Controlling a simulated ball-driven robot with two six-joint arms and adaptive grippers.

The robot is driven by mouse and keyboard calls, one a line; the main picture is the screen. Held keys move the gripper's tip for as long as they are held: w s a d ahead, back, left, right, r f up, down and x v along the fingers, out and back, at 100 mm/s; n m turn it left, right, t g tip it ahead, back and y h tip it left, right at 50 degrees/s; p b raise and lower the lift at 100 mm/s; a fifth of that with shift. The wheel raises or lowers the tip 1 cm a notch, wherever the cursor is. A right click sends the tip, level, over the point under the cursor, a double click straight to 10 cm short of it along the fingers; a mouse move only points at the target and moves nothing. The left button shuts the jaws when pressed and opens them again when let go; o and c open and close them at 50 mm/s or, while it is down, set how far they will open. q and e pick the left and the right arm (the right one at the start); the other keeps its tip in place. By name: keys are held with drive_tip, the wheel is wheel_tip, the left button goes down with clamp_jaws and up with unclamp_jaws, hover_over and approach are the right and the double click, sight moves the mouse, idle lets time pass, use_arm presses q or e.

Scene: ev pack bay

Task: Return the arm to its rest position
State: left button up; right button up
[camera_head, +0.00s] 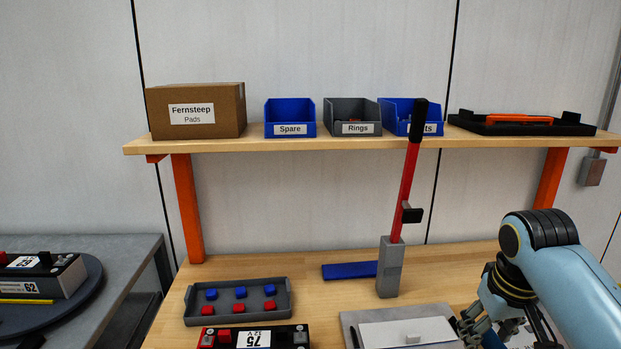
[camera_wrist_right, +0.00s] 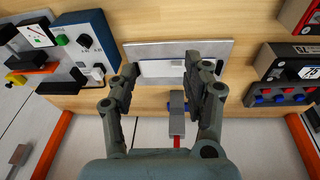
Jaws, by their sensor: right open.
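My right arm comes in from the right in the head view, and its gripper (camera_head: 472,328) is low beside the right end of a grey plate with a white panel. In the right wrist view the two fingers of the right gripper (camera_wrist_right: 160,76) are spread apart with nothing held between them. The grey plate (camera_wrist_right: 215,50) and its white panel (camera_wrist_right: 160,68) lie beyond the fingertips there. Whether the fingers touch the plate I cannot tell. My left gripper is not in view.
A red lever (camera_head: 404,190) stands upright in a grey block (camera_head: 389,268), left of my right arm. A grey tray (camera_head: 193,308) of red and blue pieces and a battery (camera_head: 275,340) sit on the bench's left. A shelf (camera_head: 290,145) with bins spans above.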

drive_tip(key=s+a+r+t, duration=0.1)
drive_tip(key=s+r, duration=0.1)
drive_tip(key=s, duration=1.1)
drive_tip(key=s+a+r, duration=0.1)
drive_tip(key=s+r, duration=0.1)
drive_tip(key=s, duration=1)
wheel_tip(320, 180, down, 38)
drive_tip(key=s+d+g+b, duration=0.1)
drive_tip(key=s+d+b, duration=0.15)
drive_tip(key=b, duration=1.05)
drive_tip(key=s+f+b, duration=0.3)
drive_tip(key=s+f, duration=0.3)
drive_tip(key=f, duration=0.3)
drive_tip(key=s+d+f+g+b, duration=0.1)
drive_tip(key=s+f+b, duration=0.3)
drive_tip(key=f, duration=0.6)
drive_tip(key=s+f+b, duration=0.4)
drive_tip(key=s+f, duration=0.4)
drive_tip(key=f, duration=0.1)
drive_tip(key=shift+s+d+f, duration=0.2)
drive_tip(key=shift+s+f, duration=0.15)
drive_tip(key=shift+f, duration=0.05)
drive_tip(key=shift+g, duration=0.3)
